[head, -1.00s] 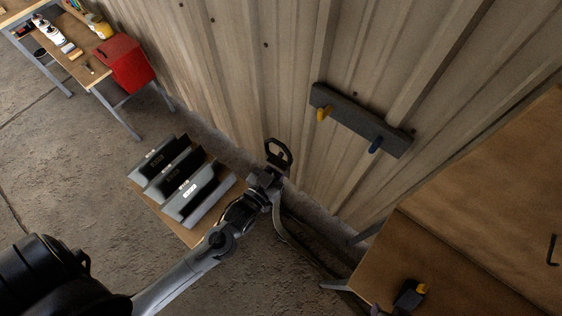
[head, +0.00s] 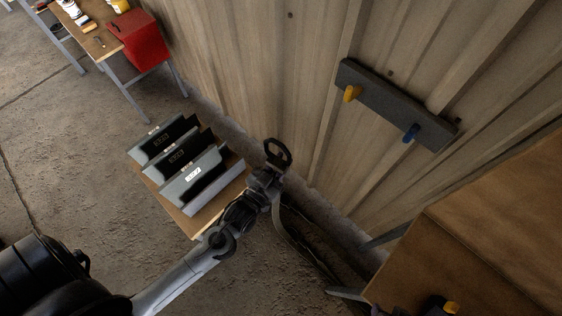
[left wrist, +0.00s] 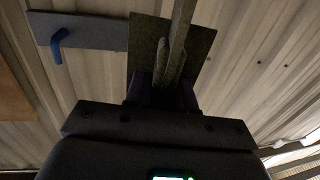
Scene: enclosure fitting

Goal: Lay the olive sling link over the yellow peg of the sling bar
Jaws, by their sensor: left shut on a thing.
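My left gripper (head: 268,172) is shut on the olive sling link (head: 286,151), which looks dark and ring-shaped in the head view. In the left wrist view an olive piece (left wrist: 205,45) stands up from the jaws, with a narrow strip in front of it. The dark sling bar (head: 385,98) is fixed to the wall, up and right of the link. Its yellow peg (head: 352,93) is at the left end and its blue peg (head: 411,133) at the right. The link is apart from the yellow peg. The left wrist view shows the blue peg (left wrist: 58,46); the yellow peg is hidden there.
A low stand (head: 198,226) with several grey bins (head: 188,185) is left of my gripper. A wooden bench (head: 480,225) is at the right, with a dark object with yellow part (head: 450,307). A red box (head: 139,43) is on a far table.

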